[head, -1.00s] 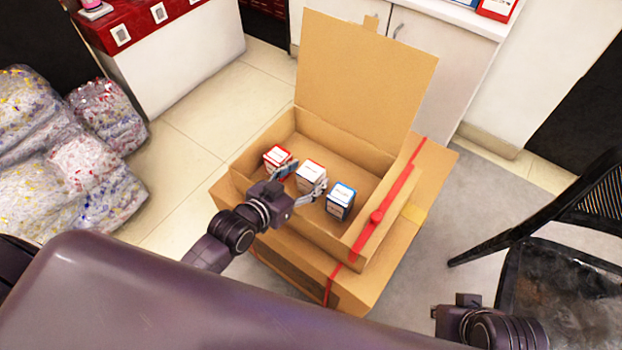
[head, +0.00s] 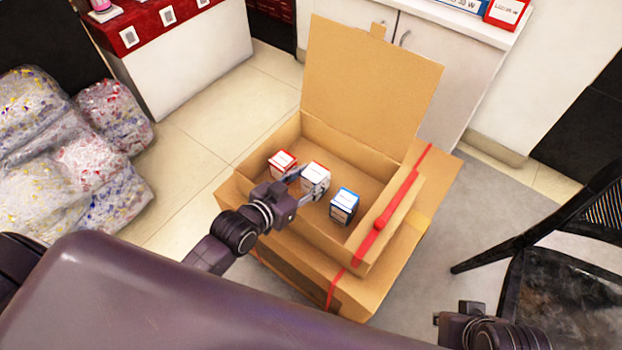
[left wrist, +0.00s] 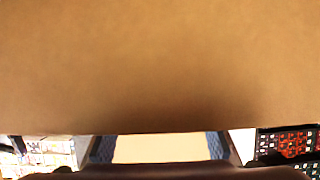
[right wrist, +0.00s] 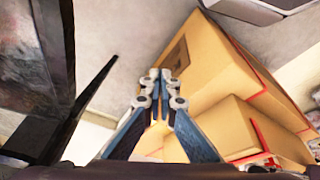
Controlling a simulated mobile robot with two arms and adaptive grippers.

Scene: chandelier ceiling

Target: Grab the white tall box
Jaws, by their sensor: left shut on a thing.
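In the head view, a white tall box (head: 316,177) with a little red on its top is the middle one of three small boxes in an open cardboard carton. My left gripper (head: 313,183) reaches over the carton's near wall and is shut on this box, one finger on either side.
A red-topped box (head: 282,163) stands to the left in the carton (head: 258,150), and a blue-topped box (head: 344,206) to the right. The raised lid (head: 372,85) is behind. A black chair (head: 560,270) stands at right, clear bags (head: 75,150) at left.

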